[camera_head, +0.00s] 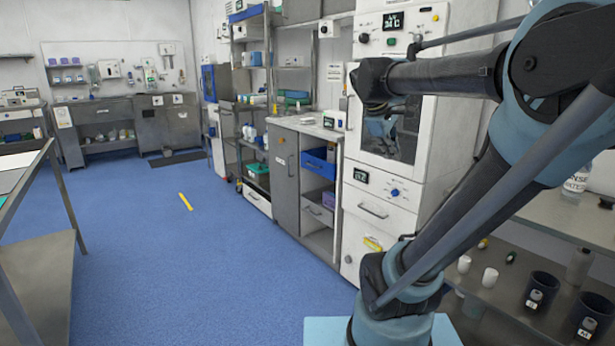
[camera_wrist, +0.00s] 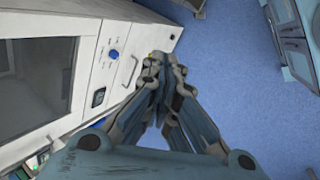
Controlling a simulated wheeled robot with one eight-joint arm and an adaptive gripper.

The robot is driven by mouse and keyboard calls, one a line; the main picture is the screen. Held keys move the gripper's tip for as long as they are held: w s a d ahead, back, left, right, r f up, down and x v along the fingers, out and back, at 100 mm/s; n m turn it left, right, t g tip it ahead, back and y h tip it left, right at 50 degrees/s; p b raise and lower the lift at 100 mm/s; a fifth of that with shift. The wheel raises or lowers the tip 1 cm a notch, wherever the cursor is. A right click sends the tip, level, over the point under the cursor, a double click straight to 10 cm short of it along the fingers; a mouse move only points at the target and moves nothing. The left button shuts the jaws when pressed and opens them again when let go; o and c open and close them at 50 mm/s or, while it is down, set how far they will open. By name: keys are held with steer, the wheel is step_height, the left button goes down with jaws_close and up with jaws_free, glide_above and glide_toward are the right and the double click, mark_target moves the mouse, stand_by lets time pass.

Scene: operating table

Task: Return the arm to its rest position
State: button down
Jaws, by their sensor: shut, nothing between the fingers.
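My gripper (camera_wrist: 164,72) is shut and empty in the wrist view. Its fingertips meet and point down past the front of a white cabinet toward the blue floor. In the head view my arm rises from its blue base at the lower right, bends at the upper right and reaches back to the left. Its dark end lies in front of the tall white cabinet (camera_head: 440,75).
A side table (camera_head: 28,160) stands at the left edge. A grey cabinet (camera_head: 284,165) and shelving line the back right. A shelf (camera_head: 500,310) with cups and small bottles lies beside my arm at the lower right. The blue floor (camera_head: 170,260) is mostly clear, with a yellow strip (camera_head: 185,201).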

steer(key=s+a+f+m+y, duration=0.2)
steer(key=s+a+f+m, duration=0.1)
steer(key=s+f, duration=0.5)
steer(key=s+a+f+m+g+y, duration=0.1)
steer(key=s+f+m, duration=0.5)
steer(key=f, duration=0.9)
steer(key=s+a+y, duration=0.1)
steer(key=s+a, duration=0.1)
steer(key=s, duration=0.1)
steer(key=shift+s+f+y, duration=0.2)
steer(key=shift+f+y, duration=0.05)
steer(key=shift+y, duration=0.15)
